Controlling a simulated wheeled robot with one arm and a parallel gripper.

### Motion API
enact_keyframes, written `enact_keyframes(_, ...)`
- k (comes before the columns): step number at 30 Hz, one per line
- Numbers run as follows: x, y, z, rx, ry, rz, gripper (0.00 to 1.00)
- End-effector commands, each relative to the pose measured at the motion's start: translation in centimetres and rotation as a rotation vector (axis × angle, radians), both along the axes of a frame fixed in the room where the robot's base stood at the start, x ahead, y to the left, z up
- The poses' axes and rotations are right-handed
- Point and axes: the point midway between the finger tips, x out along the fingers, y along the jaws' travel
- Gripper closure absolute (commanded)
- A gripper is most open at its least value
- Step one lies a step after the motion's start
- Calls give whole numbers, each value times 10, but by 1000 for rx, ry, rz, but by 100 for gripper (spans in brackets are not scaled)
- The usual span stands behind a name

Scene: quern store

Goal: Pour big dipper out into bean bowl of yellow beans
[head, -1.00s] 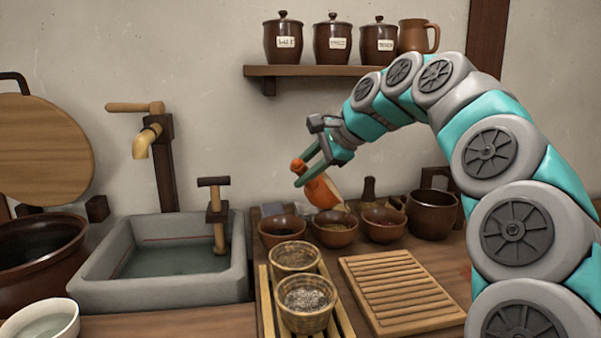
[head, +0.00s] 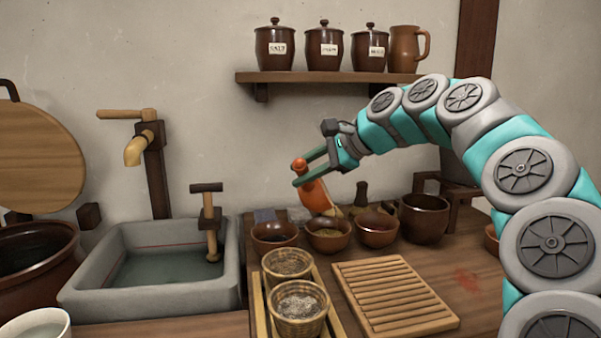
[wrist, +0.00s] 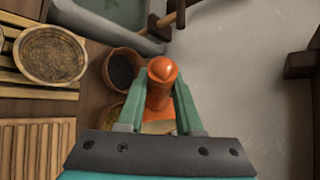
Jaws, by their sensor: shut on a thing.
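My gripper (head: 309,172) is shut on an orange dipper (head: 316,196), which slants with its pale end low and to the right. In the head view that end is at the middle bowl, the bean bowl of yellow beans (head: 328,246); I cannot tell whether they touch. In the wrist view the dipper (wrist: 161,85) stands between the fingers of my gripper (wrist: 160,88). The bean bowl (wrist: 113,88) is partly hidden there behind the finger and dipper. The dipper's inside is not visible, and no falling beans can be made out.
A bowl with dark contents (head: 274,243) stands left of the bean bowl, another bowl (head: 376,240) right. Two baskets (head: 299,325) and a slatted board (head: 395,300) lie in front. A stone sink (head: 80,290) is left; a jar shelf (head: 330,77) is above.

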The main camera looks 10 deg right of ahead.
Motion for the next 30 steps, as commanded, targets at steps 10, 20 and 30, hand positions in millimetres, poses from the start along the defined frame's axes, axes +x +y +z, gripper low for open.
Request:
enact_keyframes(10,-2,-6,3,64,-12,2,100)
enact_keyframes(20,-3,-11,6,124,-27,2,100)
enact_keyframes(30,-5,-18,10,185,-43,0,100)
